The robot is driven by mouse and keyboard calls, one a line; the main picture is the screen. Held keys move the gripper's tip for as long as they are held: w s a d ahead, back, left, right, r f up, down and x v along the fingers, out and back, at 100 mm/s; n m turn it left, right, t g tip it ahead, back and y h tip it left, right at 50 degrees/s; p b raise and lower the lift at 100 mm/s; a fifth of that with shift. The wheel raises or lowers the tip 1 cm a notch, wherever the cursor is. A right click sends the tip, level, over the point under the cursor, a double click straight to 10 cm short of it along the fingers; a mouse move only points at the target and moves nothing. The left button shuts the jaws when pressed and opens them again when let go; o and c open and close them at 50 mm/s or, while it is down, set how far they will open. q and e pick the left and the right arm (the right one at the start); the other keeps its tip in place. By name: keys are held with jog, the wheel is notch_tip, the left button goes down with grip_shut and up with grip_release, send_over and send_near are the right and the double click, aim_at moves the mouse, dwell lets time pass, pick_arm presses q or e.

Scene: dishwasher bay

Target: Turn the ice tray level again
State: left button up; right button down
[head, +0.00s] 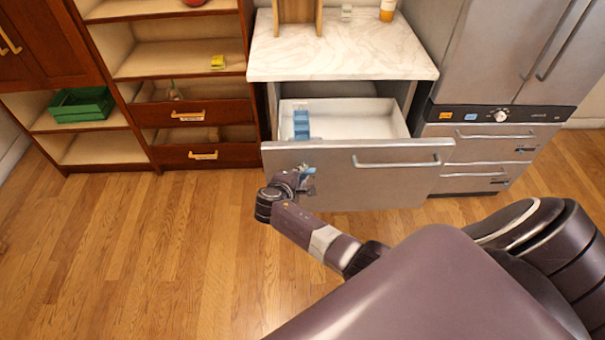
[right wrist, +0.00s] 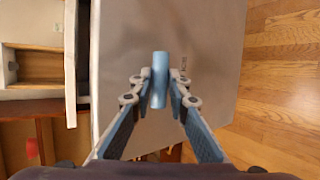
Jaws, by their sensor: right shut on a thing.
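The ice tray (right wrist: 159,75) appears in the right wrist view as a narrow light blue bar, seen edge-on between my right fingertips. My right gripper (right wrist: 160,95) is shut on it. In the head view the gripper (head: 306,175) is just in front of the open drawer's front panel, near its left end, where only a little light blue of the tray or fingers shows. Its exact tilt and its cells cannot be made out. A blue compartmented piece (head: 301,125) lies inside the drawer at the left. My left gripper is not in view.
The white-lined drawer (head: 350,118) is pulled out under a marble counter (head: 340,50); its handle (head: 400,162) is to the right of my gripper. A steel fridge (head: 490,150) stands at the right. Wooden shelves hold a green crate (head: 82,104). The floor (head: 130,240) at left is clear.

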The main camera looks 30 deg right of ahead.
jog(key=c, duration=1.8)
grip_release()
jog(key=shift+c, duration=0.2)
jog(key=v, duration=1.2)
